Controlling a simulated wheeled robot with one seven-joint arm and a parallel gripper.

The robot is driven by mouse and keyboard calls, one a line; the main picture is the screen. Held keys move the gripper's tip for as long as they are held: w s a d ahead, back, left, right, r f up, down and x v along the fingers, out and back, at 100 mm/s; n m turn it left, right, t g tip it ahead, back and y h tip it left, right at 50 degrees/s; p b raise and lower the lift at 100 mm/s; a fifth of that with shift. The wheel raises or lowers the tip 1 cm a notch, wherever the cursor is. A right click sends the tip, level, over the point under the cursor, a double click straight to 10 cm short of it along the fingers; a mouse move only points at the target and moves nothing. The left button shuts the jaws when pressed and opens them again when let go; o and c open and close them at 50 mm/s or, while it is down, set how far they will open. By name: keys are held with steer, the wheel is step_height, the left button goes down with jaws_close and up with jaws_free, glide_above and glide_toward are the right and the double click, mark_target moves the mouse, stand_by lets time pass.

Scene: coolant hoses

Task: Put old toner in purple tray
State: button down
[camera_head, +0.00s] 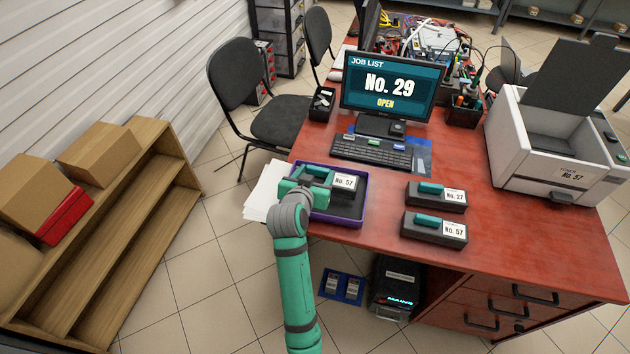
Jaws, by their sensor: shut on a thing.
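The purple tray (364,204) lies on the red desk, in front of the keyboard. My green gripper (317,183) is over the tray's left part and is shut on a dark toner cartridge (347,192). Its white label seems to read No. 57. The cartridge is within the tray's outline; I cannot tell whether it touches the floor of the tray. My gripper and wrist hide its left part. Two more dark toner cartridges with teal handles lie to the right: one labelled No. 27 (452,203) and, nearer, one labelled No. 57 (420,229).
A printer (545,150) marked toner No. 57 stands open at the right. A monitor (389,87) reads job list No. 29, open. The keyboard (371,151) lies behind the tray. White papers (261,195) stick out at the tray's left. The desk's front right is clear.

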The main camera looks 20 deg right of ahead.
mark_target(315, 181)
steer(key=shift+w+f, duration=0.15)
steer(key=shift+f, duration=1.4)
steer(key=shift+f, duration=0.1)
steer(key=c, duration=0.6)
jaws_free()
steer(key=shift+a+f, duration=0.1)
